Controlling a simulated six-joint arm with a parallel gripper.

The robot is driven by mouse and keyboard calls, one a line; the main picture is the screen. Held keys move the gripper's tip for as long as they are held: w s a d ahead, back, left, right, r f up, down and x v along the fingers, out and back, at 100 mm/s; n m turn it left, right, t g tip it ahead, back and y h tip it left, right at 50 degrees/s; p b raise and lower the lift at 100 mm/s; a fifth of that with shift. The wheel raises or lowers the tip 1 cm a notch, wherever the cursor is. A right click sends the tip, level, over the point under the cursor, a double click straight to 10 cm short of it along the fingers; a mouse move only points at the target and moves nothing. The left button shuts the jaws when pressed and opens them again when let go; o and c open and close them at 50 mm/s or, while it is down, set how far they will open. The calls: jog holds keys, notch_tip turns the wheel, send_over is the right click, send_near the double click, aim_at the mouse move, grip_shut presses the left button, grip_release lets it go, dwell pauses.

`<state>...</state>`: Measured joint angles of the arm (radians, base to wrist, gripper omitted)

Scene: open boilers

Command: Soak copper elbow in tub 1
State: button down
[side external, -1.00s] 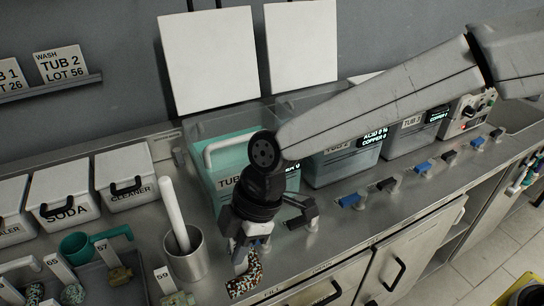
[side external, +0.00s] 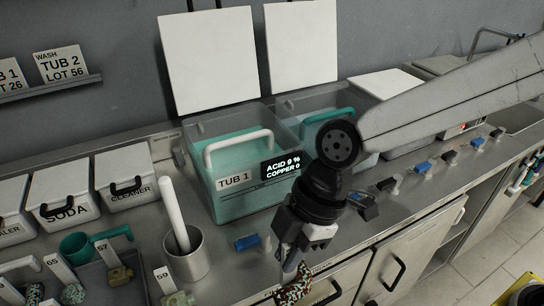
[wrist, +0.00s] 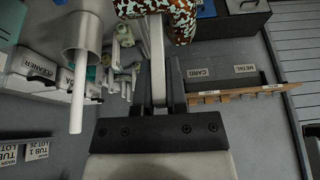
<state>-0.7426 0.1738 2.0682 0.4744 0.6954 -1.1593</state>
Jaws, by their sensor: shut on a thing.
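My gripper (side external: 293,252) is shut on the copper elbow (side external: 296,284), which hangs below it over the counter's front edge. The elbow is speckled copper, white and blue-green, with a pale stem between the fingers. In the wrist view the gripper (wrist: 158,80) clamps that stem, and the speckled part of the elbow (wrist: 178,15) shows at the top edge. Tub 1 (side external: 236,204) stands behind and left of the gripper. It is open, holds teal liquid, and has a white handle (side external: 238,139) across it. Its display reads ACID 9 %, COPPER 0.
Another open tub with a teal handle (side external: 327,115) stands right of tub 1, partly hidden by my arm. A metal cup (side external: 186,258) with a white rod stands left. Soda (side external: 63,200) and cleaner boxes line the far left. Blue valves (side external: 247,242) sit along the front edge.

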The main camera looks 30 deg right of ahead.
jog(key=shift+r, duration=0.15)
dwell(0.4)
jog(key=shift+r, duration=4.1)
jog(key=shift+w, duration=0.1)
jog(key=w+d+f+m+t+h, duration=0.1)
jog(key=w+d+f+m, duration=0.3)
jog(key=d, duration=0.6)
jog(key=w+d+f+m+t+h, duration=0.2)
jog(key=w+d+f+m, duration=0.3)
jog(key=d+m, duration=0.3)
jog(key=w+d+f+m+t+h, duration=0.1)
jog(key=w+d+f+m, duration=0.4)
jog(key=d, duration=0.9)
jog(key=shift+w+m+t, duration=0.4)
jog(key=shift+w+m, duration=0.1)
jog(key=shift+w, duration=0.6)
jog(key=shift+a, duration=0.1)
notch_tip(320, 180, up, 14)
